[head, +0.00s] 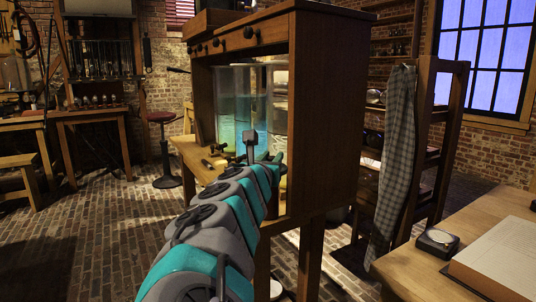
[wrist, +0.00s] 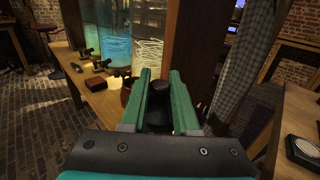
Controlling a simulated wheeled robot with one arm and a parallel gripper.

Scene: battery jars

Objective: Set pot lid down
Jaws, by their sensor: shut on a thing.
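My gripper (wrist: 160,76) points forward at the wooden cabinet, its two green fingers a small gap apart. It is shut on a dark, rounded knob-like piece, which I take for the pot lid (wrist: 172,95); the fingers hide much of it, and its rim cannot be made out. A reddish-brown thing, perhaps the pot, shows just left of the fingers in the wrist view. In the head view my arm reaches to the cabinet's open front, and the lid cannot be made out there.
Glass jars with blue and yellowish liquid (head: 243,105) stand inside the cabinet (head: 328,110). Small dark items and blocks lie on its wooden shelf (wrist: 105,102). A checked cloth (head: 396,150) hangs on a rack at right. A table with a book (head: 500,258) is at front right.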

